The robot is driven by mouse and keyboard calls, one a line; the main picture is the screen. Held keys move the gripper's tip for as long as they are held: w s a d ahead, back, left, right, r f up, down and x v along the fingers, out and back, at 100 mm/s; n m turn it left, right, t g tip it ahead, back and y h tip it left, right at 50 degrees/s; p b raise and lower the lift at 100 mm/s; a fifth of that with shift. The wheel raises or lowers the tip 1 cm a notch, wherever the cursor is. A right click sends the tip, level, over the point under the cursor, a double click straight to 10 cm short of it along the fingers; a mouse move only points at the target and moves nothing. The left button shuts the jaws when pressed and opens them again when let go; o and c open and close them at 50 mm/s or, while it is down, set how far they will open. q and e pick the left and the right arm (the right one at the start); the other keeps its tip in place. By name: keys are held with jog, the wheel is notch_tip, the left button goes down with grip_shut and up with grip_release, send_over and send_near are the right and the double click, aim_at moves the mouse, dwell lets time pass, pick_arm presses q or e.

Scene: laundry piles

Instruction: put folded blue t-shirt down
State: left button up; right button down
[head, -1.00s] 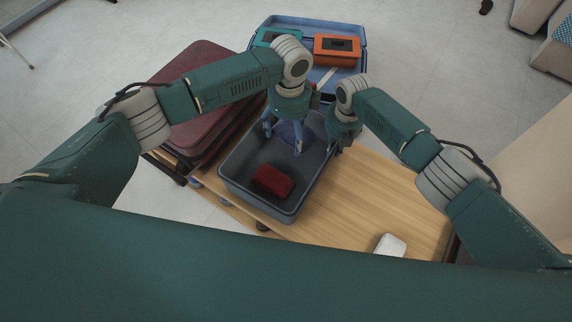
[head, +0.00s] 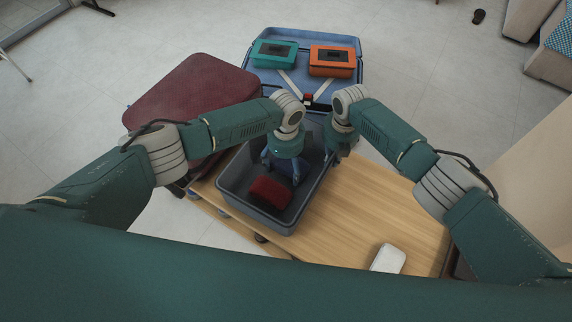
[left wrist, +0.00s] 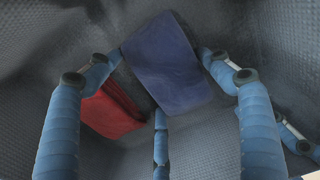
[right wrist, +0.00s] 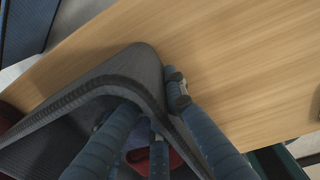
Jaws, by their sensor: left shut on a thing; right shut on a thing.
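A grey bin (head: 243,206) stands on the wooden table. A folded red cloth (head: 269,191) lies on its floor, also in the left wrist view (left wrist: 112,112). My left gripper (head: 282,178) is inside the bin, beside the red cloth. In the left wrist view its fingers (left wrist: 165,60) are around the folded blue t-shirt (left wrist: 170,65), with tips at its edges. The head view mostly hides the shirt. My right gripper (head: 336,152) is at the bin's far right corner; in the right wrist view its fingers (right wrist: 142,98) straddle the bin wall (right wrist: 100,75).
An open blue suitcase (head: 352,92) behind the bin holds a teal box (head: 273,54) and an orange box (head: 335,62). A maroon suitcase (head: 185,88) is at the left. A white object (head: 388,258) lies on the wooden table (head: 375,200), otherwise clear on the right.

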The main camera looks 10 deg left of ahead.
aim_at(286, 164)
pick_arm(q)
jog(key=o, duration=1.2)
jog(key=shift+o, duration=0.2)
notch_tip(286, 164, up, 12)
pick_arm(e)
jog(key=c, duration=1.7)
grip_release()
jog(key=shift+c, duration=0.2)
jog(key=shift+r, duration=0.1)
